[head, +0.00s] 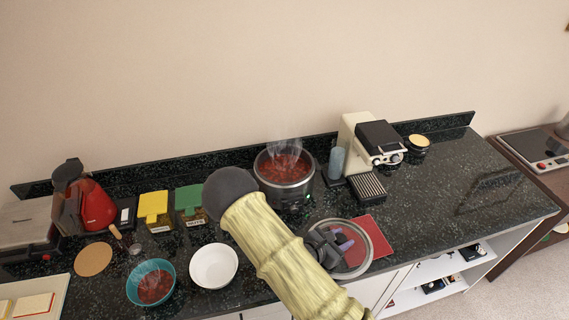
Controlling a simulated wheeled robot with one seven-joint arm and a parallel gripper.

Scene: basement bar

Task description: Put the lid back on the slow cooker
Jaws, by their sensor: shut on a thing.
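The slow cooker (287,193) stands open against the back of the dark counter in the head view. Red food and rising steam show inside it. The round lid (355,259), clear with a grey rim, is near the counter's front edge, over a red mat (379,236). I cannot tell whether it rests on the mat or is slightly raised. My gripper (342,241), dark with purple fingertips, is at the lid's middle and shut on it. The lid's handle is hidden by the fingers.
A white bowl (214,267) and a teal bowl of red food (144,288) stand left of my arm. Yellow (153,205) and green (189,199) lidded boxes stand left of the cooker. A coffee machine (368,143) stands to its right. The counter's right end is clear.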

